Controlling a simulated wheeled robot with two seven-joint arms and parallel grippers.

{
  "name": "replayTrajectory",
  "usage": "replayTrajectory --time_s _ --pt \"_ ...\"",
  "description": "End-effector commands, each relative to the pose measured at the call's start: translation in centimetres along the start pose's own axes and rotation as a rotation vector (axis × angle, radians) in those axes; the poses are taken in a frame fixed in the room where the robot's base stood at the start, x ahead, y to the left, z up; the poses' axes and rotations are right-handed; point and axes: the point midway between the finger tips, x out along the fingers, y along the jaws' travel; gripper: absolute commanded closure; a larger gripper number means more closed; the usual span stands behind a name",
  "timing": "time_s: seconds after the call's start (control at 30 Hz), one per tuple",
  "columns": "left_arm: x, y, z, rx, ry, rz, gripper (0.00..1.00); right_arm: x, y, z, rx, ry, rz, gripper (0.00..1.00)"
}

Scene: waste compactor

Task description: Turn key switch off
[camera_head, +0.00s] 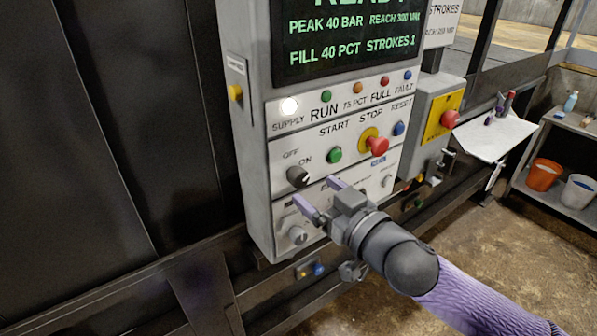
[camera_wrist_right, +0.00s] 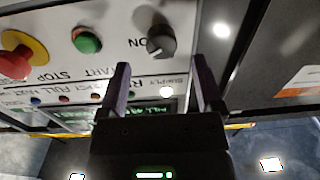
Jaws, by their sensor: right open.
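The control panel (camera_head: 262,150) carries a dark round switch (camera_head: 297,177) with OFF and ON labels beside it. The same switch, with its light pointer mark, shows in the right wrist view (camera_wrist_right: 160,40), just beyond the fingertips and roughly between them in the picture. My right gripper (camera_head: 314,190) is open and empty in front of the panel, a little right of and below the switch. It also shows in the right wrist view (camera_wrist_right: 160,66), its two fingers apart and not closed on the switch. My left gripper is not in view.
A green start button (camera_head: 335,155) and a red stop button (camera_head: 377,146) sit right of the switch. A grey knob (camera_head: 298,235) is below. A dark rail runs under the panel.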

Motion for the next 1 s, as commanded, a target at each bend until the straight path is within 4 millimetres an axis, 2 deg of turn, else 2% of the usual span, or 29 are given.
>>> replayTrajectory --time_s 0.1,0.2,0.33,0.57,0.93,0.97,1.0 --pt "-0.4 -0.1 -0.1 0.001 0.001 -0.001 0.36 2.5 0.0 -0.2 0.001 0.001 0.001 0.16" --pt "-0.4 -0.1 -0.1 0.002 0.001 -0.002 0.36 3.8 0.1 0.0 0.001 0.0 0.002 0.16" --pt "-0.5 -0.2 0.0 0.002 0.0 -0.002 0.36 4.5 0.0 0.0 0.001 -0.001 0.002 0.16" --pt "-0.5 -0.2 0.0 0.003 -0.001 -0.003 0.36 4.5 0.0 0.1 0.001 -0.001 0.002 0.18" --pt "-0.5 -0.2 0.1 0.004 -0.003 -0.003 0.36 4.5 0.1 0.1 0.001 -0.001 0.002 0.96" --pt "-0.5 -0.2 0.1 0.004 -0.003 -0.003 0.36 4.5 0.1 0.1 0.001 -0.001 0.002 1.0" --pt "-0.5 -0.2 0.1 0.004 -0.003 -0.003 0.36 4.5 0.1 0.1 0.001 -0.001 0.002 1.0"
